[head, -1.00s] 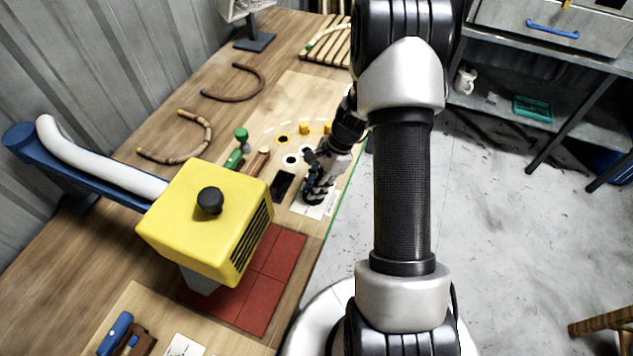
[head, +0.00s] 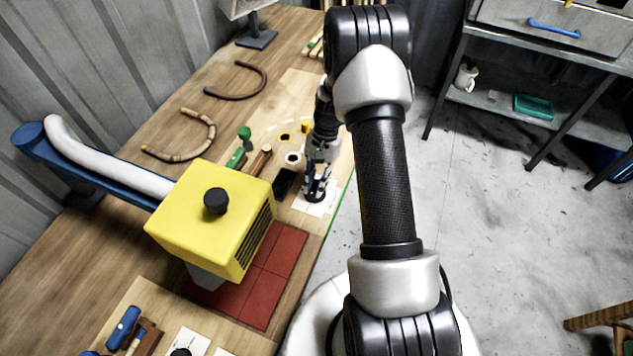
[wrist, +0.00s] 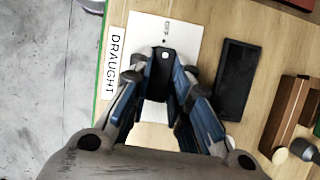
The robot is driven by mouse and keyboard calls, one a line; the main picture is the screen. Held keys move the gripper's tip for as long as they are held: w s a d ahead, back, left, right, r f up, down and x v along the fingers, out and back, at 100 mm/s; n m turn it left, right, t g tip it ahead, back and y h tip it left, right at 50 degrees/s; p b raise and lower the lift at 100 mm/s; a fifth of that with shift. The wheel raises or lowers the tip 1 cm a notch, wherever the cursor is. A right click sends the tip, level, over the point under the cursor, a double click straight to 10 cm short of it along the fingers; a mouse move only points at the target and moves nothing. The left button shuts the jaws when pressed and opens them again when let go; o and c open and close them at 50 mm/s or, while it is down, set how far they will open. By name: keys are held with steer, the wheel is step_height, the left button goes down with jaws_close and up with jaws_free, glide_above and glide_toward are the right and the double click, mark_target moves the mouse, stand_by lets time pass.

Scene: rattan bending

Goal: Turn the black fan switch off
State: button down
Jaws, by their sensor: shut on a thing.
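The black fan switch (wrist: 160,72) sits on a white plate (wrist: 185,45) with small lettering and a black dot. A white label reading "DRAUGHT" (wrist: 115,60) lies beside the plate. My gripper (wrist: 160,88) has its blue and dark fingers on both sides of the switch and is shut on it. In the head view my gripper (head: 317,188) points down onto the white plate (head: 328,203) near the bench's right edge. The switch shows there only as a dark patch, partly covered.
A black slab (wrist: 236,80) lies right of the plate, with a wooden block (wrist: 290,112) beyond it. Curved rattan pieces (head: 185,150) lie on the bench. Open floor is at the right.

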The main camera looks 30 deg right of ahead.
steer(key=shift+s+a+f+n, duration=0.2)
steer(key=shift+s+f+n, duration=0.05)
steer(key=shift+s+n, duration=0.05)
steer(key=c, duration=1.5)
jaws_free()
steer(key=shift+w, duration=0.1)
steer(key=shift+r, duration=0.1)
steer(key=shift+w+d+r, duration=0.25)
steer(key=shift+r, duration=0.15)
steer(key=v, duration=1.1)
steer(key=shift+a, duration=0.1)
